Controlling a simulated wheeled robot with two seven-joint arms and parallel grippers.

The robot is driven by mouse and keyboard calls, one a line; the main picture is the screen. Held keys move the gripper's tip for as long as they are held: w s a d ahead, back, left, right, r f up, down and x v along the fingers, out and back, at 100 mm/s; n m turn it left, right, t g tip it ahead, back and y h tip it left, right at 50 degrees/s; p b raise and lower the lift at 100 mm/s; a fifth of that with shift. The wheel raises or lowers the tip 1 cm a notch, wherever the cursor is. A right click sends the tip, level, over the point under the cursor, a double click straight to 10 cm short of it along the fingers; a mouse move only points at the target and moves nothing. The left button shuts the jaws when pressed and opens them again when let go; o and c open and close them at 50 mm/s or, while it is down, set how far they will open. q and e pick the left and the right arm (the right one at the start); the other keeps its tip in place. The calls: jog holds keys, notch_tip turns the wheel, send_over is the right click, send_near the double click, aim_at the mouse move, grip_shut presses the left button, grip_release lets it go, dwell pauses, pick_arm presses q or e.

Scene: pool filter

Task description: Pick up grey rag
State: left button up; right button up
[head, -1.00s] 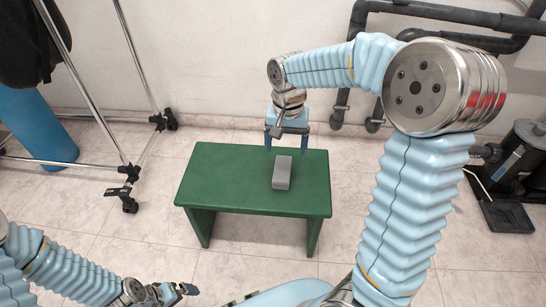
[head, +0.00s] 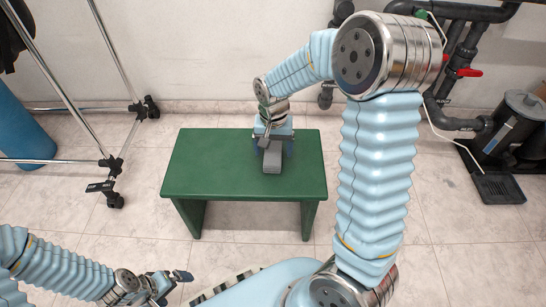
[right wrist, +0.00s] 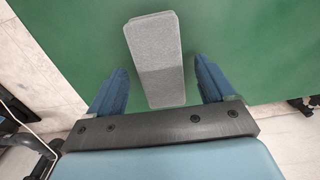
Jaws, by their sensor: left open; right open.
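The grey rag (head: 272,160) is a small grey block-like piece lying on the green table (head: 210,172). In the right wrist view the rag (right wrist: 155,58) lies between the two blue fingers, with a gap on either side. My right gripper (head: 270,152) is open, pointing down at the rag from its far side, and partly hides it in the head view. It also shows in the right wrist view (right wrist: 162,92). I cannot tell whether the fingertips touch the table. My left gripper (head: 182,283) is open and empty, low at the left, away from the table.
A metal rack (head: 75,110) on casters stands at the left beside a blue cylinder (head: 22,135). Black pipes (head: 455,90) and a pump-like unit (head: 512,130) are at the right by the wall. The rest of the tabletop is clear.

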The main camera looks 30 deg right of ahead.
jog(key=shift+f, duration=0.9)
jog(key=c, duration=1)
jog(key=shift+c, duration=0.2)
jog(key=shift+r, duration=0.15)
jog(key=shift+r, duration=0.25)
notch_tip(320, 180, up, 2)
jog(key=shift+r+p, duration=0.25)
jog(key=shift+p, duration=0.35)
jog(key=s+r, duration=0.1)
jog(key=r, duration=0.1)
jog(key=s+a+r+p, duration=0.1)
jog(key=s+r, duration=0.2)
jog(key=shift+s+a+r+p, duration=0.15)
jog(key=shift+a+r+p, duration=0.05)
jog(key=shift+r+p, duration=0.2)
jog(key=s+a+r+p, duration=0.1)
jog(key=s+r, duration=0.3)
jog(key=s, duration=0.5)
jog(key=shift+a, duration=0.85)
